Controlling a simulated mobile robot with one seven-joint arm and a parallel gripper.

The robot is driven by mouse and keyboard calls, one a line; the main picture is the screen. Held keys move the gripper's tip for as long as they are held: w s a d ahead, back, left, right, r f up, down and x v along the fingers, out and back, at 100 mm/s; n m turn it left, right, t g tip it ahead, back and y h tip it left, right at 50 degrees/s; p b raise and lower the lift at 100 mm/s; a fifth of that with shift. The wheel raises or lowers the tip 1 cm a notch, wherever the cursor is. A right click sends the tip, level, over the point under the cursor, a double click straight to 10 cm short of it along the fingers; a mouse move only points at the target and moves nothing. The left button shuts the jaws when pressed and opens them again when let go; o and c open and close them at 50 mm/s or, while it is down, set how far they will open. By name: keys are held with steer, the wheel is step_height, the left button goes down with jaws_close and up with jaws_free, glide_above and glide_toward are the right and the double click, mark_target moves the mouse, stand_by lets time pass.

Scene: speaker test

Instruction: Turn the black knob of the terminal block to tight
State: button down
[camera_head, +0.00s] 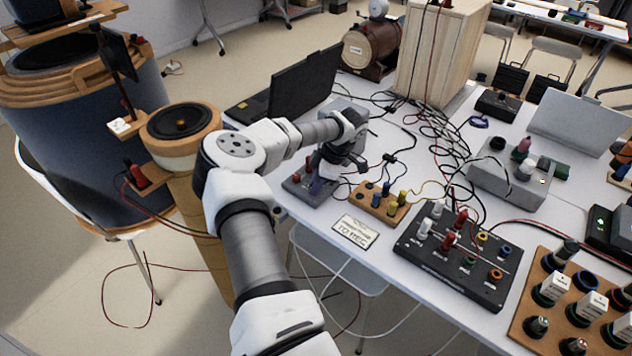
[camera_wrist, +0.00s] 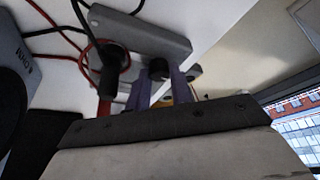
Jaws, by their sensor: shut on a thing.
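The terminal block, a grey box, stands near the front left edge of the white table, and its base (camera_head: 298,186) shows beside my gripper (camera_head: 320,182) in the head view. In the wrist view the block (camera_wrist: 140,28) lies at the top middle. My gripper (camera_wrist: 160,82) points at it with two purple fingers, one on each side of a black knob (camera_wrist: 158,66), and is shut on the knob. A black plug or post (camera_wrist: 105,75) with a red ring stands to the left of the fingers. The knob's markings and how tight it is cannot be seen.
A wooden block with coloured terminals (camera_head: 378,204) sits just right of my gripper. A label card (camera_head: 356,232) lies in front. A black panel (camera_head: 455,262) with coloured sockets, a laptop (camera_head: 300,85) and tangled cables (camera_head: 425,130) surround the area. The table's front edge is close.

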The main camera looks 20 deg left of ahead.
steer(key=m+t, duration=0.1)
steer(key=m, duration=0.1)
steer(key=m+b, duration=0.1)
steer(key=m, duration=0.1)
steer(key=shift+s+m+t, duration=0.15)
steer(key=shift+m+t, duration=0.15)
steer(key=shift+t, duration=0.1)
steer(key=m+t, duration=0.1)
steer(key=m, duration=0.1)
steer(key=m+b, duration=0.1)
steer(key=m, duration=0.1)
steer(key=shift+s+m+t, duration=0.15)
steer(key=shift+m+t, duration=0.15)
steer(key=shift+t, duration=0.1)
steer(key=m+t+h, duration=0.1)
steer(key=m, duration=0.2)
steer(key=shift+a, duration=0.1)
steer(key=shift+s+m+t+h, duration=0.1)
steer(key=shift+m+t+h, duration=0.45)
steer(key=shift+m, duration=1.55)
steer(key=shift+h, duration=0.25)
steer(key=c, duration=1.2)
jaws_free()
steer(key=shift+c, duration=0.2)
